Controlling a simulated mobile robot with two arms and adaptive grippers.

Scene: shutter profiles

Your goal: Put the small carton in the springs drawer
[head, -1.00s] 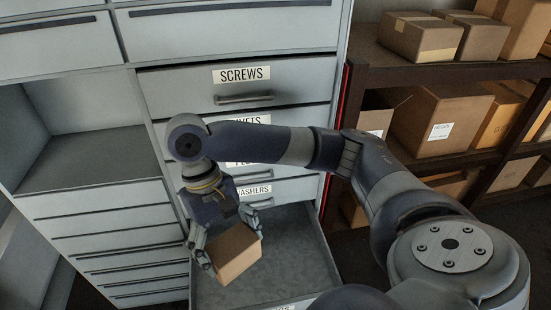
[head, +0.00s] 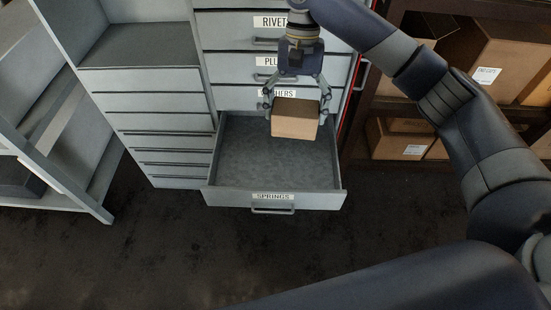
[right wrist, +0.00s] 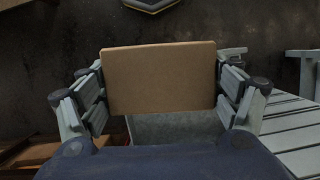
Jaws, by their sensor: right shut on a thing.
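The small brown carton (head: 296,120) is held in my right gripper (head: 297,100), whose fingers close on its two sides. The carton also shows in the right wrist view (right wrist: 158,78), between the fingers of the right gripper (right wrist: 160,90). The springs drawer (head: 272,199) is pulled open, and its grey floor looks empty where it shows. The carton appears over the back right part of the drawer; its height above the floor is hard to tell. It hides part of the drawer's back. My left gripper is in neither view.
Closed drawers labelled rivets (head: 270,22) and washers (head: 235,98) are above the open drawer. A shelf with brown boxes (head: 398,140) stands at the right. Another grey cabinet (head: 155,115) stands left. The dark floor in front (head: 150,245) is clear.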

